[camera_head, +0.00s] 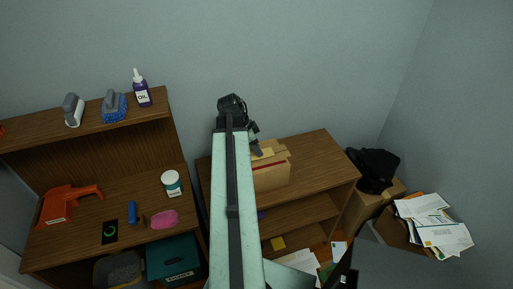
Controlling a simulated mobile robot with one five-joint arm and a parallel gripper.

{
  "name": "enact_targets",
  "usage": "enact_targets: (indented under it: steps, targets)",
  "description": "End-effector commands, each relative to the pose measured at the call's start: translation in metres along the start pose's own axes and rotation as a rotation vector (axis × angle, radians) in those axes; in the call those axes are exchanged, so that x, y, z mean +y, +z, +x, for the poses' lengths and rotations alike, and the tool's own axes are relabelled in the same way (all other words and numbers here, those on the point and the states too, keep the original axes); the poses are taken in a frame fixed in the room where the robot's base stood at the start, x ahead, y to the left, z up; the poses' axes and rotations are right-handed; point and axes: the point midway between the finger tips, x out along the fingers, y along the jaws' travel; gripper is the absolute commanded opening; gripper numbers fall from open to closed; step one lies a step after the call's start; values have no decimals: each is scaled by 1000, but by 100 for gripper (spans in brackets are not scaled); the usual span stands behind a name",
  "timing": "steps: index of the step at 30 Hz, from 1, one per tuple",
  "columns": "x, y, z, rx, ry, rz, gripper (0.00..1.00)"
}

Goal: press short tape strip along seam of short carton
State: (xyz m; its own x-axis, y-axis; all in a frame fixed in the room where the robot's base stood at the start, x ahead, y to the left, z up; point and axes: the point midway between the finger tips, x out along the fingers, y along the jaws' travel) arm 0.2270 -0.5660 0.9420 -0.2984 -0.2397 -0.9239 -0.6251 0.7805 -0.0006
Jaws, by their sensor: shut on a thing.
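The short carton (271,178) stands on the wooden cabinet top, just right of my arm, with its flaps on top and a dark red line along its upper front edge. My arm runs up the middle of the view and hides the carton's left part. My gripper (257,147) is at the carton's top, by the flaps. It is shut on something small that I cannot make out. I cannot pick out the tape strip or tell whether it touches the seam.
The cabinet top (325,160) is clear to the right of the carton. An oil bottle (141,90) and brushes stand on the left shelf. A white jar (172,183) and an orange tool (65,204) are below. A paper-filled box (394,229) stands at right.

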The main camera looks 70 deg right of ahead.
Motion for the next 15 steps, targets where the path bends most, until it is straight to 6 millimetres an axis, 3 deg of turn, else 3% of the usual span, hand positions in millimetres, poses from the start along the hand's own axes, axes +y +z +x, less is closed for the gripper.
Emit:
enact_targets:
  steps: [15]
  targets:
    - [0, 4, 8, 0, 0, -1, 0]
